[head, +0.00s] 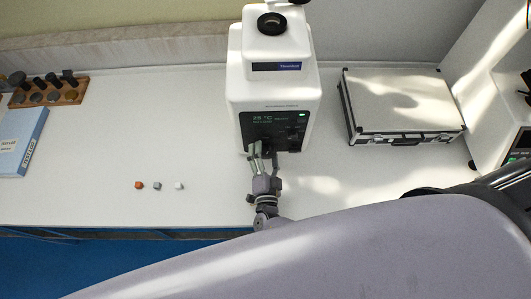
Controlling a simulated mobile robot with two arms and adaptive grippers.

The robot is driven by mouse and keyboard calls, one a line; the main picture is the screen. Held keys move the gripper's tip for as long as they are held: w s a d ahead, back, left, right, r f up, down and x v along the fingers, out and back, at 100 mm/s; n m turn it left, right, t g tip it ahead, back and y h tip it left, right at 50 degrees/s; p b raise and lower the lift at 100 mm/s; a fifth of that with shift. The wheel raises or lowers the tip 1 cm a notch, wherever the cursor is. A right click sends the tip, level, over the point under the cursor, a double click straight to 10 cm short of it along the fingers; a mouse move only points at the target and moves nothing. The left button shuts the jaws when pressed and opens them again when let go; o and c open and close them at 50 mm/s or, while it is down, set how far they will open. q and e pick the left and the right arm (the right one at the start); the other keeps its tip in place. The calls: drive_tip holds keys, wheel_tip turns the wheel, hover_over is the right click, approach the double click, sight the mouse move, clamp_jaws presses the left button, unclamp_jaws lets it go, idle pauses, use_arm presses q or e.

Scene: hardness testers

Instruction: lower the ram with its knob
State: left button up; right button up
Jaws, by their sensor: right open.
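A white hardness tester (273,85) stands at the back middle of the bench, with a small lit display on its dark front panel (268,120). A black round part (271,23) sits on its top, and another dark part shows at the top edge of the picture. I cannot tell which part is the ram's knob. My right gripper (264,160) is open at the tester's lower front, its fingers pointing at the dark area under the display. The ram is not clear to see there, and whether the fingers touch anything cannot be told. My left gripper is out of view.
A silver case (400,103) lies right of the tester. A wooden rack (68,95) and a blue binder (32,145) are at left. Another machine (505,140) stands at the right edge.

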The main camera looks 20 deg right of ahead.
drive_tip(key=v, duration=1.2)
drive_tip(key=shift+s, duration=0.1)
